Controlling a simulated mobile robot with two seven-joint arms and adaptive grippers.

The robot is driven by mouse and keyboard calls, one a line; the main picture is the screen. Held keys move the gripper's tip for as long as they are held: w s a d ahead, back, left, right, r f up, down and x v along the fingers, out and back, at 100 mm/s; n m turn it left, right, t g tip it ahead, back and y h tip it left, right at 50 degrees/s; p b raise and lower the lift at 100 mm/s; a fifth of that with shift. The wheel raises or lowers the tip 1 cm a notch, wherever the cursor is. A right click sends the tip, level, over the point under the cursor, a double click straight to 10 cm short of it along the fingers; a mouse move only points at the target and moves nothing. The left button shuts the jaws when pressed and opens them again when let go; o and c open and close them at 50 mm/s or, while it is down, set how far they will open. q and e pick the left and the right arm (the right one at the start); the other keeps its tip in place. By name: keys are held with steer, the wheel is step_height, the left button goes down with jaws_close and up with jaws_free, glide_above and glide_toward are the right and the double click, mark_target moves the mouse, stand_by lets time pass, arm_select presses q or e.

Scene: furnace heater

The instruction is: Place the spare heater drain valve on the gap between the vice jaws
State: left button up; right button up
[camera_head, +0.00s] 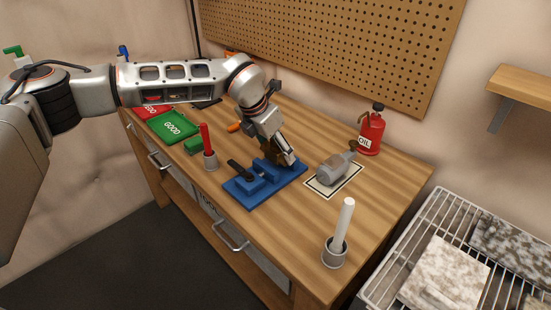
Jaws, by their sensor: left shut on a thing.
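The blue vice (250,186) sits on the workbench near its front edge, with its handle toward the left. My left gripper (286,159) reaches down over the vice's right, rear part, tilted, and is shut on a small brass-coloured piece (268,148), which looks like the drain valve. The gripper's fingers hide much of that piece and part of the vice jaws. I cannot tell whether the piece touches the jaws or sits in the gap. My right gripper is not in view.
A grey motor-like part (333,169) lies on a bordered mat close right of the vice. A red oil can (371,132), a white rod in a cup (335,250), a red-handled tool in a holder (208,155) and a green tray (172,127) stand around.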

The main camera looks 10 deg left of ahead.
arm_select(q)
step_height(320, 180, down, 4)
steer(key=shift+r, duration=0.2)
steer(key=shift+f, duration=0.15)
steer(key=o, duration=1.7)
steer(key=shift+r, duration=0.2)
steer(key=v, duration=1.2)
steer(key=shift+b, duration=0.4)
